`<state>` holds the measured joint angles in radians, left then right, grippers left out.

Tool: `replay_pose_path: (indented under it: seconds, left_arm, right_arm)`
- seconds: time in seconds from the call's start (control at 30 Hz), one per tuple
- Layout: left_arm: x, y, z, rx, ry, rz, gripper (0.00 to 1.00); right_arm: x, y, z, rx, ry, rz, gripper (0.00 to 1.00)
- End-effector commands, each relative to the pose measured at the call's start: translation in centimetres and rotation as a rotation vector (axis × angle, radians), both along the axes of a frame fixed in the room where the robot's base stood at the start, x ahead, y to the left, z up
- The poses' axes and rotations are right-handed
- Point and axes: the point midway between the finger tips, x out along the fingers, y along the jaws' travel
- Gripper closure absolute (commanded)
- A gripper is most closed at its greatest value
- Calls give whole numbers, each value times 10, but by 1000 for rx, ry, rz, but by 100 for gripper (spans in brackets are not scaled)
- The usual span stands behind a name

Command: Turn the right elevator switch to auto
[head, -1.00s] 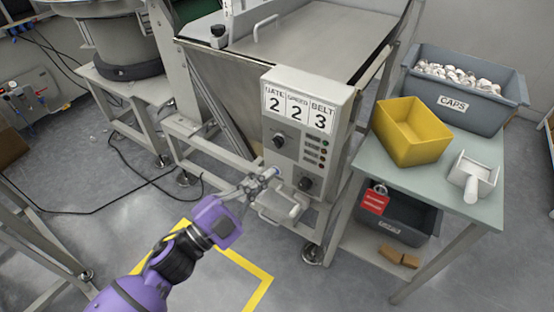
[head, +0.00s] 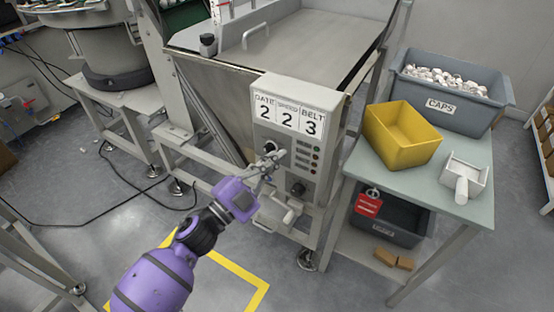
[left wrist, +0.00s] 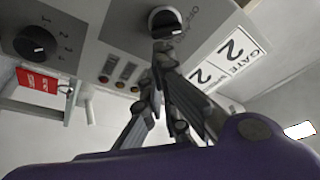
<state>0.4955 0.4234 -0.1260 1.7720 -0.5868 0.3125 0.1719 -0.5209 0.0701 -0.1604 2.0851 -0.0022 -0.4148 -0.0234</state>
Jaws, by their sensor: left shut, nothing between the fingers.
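The grey control panel (head: 285,172) carries a black upper knob (head: 270,148) and a black lower knob (head: 298,188). In the left wrist view the upper knob (left wrist: 165,22) has a white pointer mark and partly readable lettering around it. The other knob (left wrist: 35,42) there has numbers beside it. My left gripper (head: 269,160) is shut and empty, its fingertips right at the upper knob. In the left wrist view the fingertips (left wrist: 163,55) overlap the knob's lower edge; I cannot tell whether they touch it. My right gripper is not in view.
Small indicator buttons (head: 315,160) line the panel's right side. To the right, a table (head: 430,193) bears a yellow bin (head: 402,135), a grey caps bin (head: 447,105) and a white scoop (head: 464,175). A red tag (head: 368,203) hangs beneath.

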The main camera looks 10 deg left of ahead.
Motion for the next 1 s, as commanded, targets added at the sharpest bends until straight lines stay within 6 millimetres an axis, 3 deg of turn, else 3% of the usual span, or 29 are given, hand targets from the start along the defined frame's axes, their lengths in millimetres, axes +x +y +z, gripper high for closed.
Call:
replay_pose_path:
  seconds: [1.0]
  left_arm:
    - [2,5,-10,143,-50,1,100]
  right_arm:
    - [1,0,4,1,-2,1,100]
